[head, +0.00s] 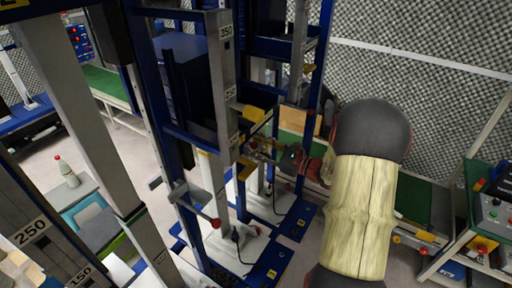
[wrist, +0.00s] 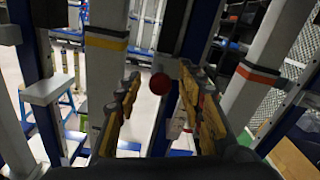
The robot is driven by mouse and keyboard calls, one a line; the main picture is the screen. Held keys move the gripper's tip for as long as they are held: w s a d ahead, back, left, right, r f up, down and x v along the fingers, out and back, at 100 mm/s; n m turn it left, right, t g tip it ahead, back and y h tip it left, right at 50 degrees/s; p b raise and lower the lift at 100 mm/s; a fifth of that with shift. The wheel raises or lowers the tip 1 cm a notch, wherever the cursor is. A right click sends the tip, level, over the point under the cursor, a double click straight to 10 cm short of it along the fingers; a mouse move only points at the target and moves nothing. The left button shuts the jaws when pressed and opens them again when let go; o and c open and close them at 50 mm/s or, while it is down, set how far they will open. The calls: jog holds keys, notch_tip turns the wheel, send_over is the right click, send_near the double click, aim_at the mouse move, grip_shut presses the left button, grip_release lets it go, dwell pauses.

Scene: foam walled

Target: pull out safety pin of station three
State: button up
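A red ball knob (wrist: 159,84) shows in the wrist view, in front of a grey metal post and between my fingers in the picture. My gripper (wrist: 158,77) is open, with one yellow-brown finger on each side of the knob and nothing held. I cannot tell how far past the fingertips the knob is. In the head view my gripper (head: 258,150) is beside the blue and grey press-like frames, partly hidden among them. Another red ball (head: 215,222) sits on a rod lower on the nearer frame. No station number is readable.
Grey posts (head: 222,75) with "250" labels and blue uprights crowd the space around my gripper. A bench with a control panel (head: 492,213) stands at the right. A bottle (head: 67,172) stands on a table at the left. Blue base plates (head: 270,265) lie below.

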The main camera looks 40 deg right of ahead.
jog(key=shift+c, duration=0.6)
grip_shut()
